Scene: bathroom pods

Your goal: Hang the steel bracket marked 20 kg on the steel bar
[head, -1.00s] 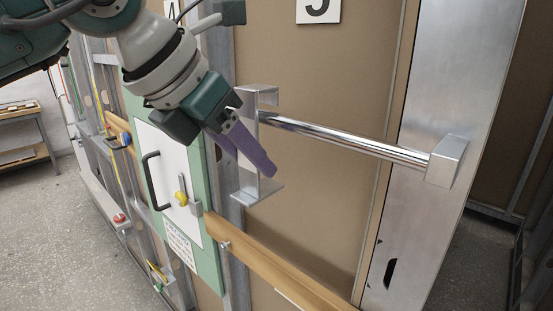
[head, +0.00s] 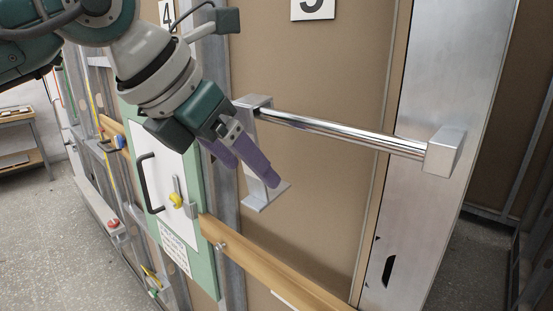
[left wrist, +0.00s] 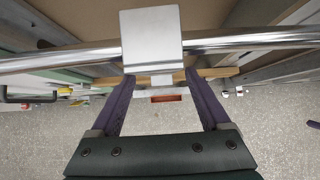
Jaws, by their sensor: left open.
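The steel bracket (head: 255,103) is at the left end of the polished steel bar (head: 345,133), with its top over the bar and its lower flange (head: 268,196) hanging below. In the left wrist view its flat top plate (left wrist: 151,40) lies across the bar (left wrist: 235,40); whether it bears fully on it I cannot tell. No 20 kg mark is readable. My left gripper (head: 255,170) is open, its purple fingers beside the bracket's upright. In the left wrist view the fingers (left wrist: 160,82) stand apart on either side of the bracket's narrow lower part. My right gripper is not in view.
A square block (head: 446,152) carries the bar's right end on a metal post (head: 420,200). A wooden rail (head: 275,265) runs below. A green-framed white panel (head: 165,185) with a black handle and yellow knob is to the left. Brown wall panel lies behind the bar.

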